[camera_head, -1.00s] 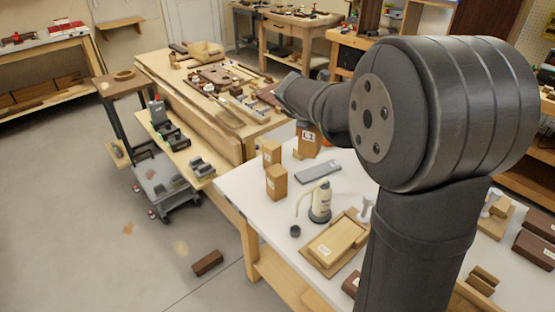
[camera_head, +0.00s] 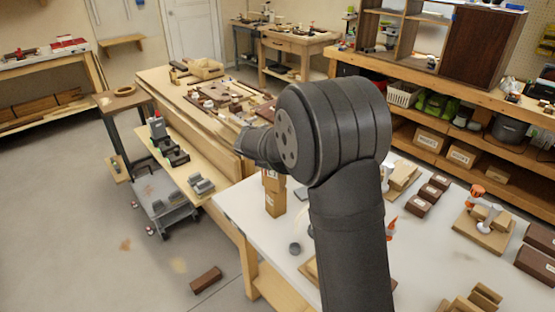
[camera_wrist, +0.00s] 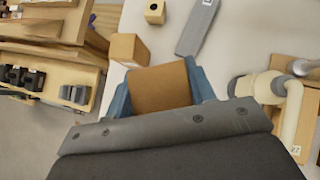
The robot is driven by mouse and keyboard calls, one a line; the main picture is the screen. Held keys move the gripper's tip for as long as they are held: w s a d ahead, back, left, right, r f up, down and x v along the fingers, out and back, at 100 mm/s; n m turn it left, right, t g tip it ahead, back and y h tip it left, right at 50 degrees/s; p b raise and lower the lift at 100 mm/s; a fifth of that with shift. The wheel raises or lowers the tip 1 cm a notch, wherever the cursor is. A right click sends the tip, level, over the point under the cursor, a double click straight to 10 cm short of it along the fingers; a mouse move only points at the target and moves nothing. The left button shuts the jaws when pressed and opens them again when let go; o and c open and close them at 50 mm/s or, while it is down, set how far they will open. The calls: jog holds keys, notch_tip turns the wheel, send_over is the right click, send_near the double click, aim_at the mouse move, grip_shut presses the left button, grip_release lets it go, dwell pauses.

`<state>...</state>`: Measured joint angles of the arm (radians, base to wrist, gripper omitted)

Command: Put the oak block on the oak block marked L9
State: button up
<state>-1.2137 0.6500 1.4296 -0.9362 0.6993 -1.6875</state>
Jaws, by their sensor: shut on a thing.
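In the wrist view my gripper (camera_wrist: 162,95) is shut on an orange-brown oak block (camera_wrist: 160,87), with a blue finger on each side of it. No mark shows on its visible face there. A paler oak block (camera_wrist: 128,48) stands just beyond the held block, to its upper left. In the head view an upright oak block (camera_head: 275,201) stands near the white table's left edge. A labelled block face (camera_head: 270,175) shows just above it, partly covered; its mark cannot be read. My arm hides the gripper in the head view. I cannot make out a mark L9.
A small block with a dark hole (camera_wrist: 155,12) and a grey flat bar (camera_wrist: 197,27) lie beyond the gripper. A dark round cap (camera_head: 294,248) lies on the white table (camera_head: 237,207).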

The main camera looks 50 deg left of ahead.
jog(key=o, duration=1.1)
jog(key=shift+f, duration=0.15)
jog(key=shift+o, duration=0.2)
jog(key=v, duration=1.2)
jog(key=shift+s, duration=0.1)
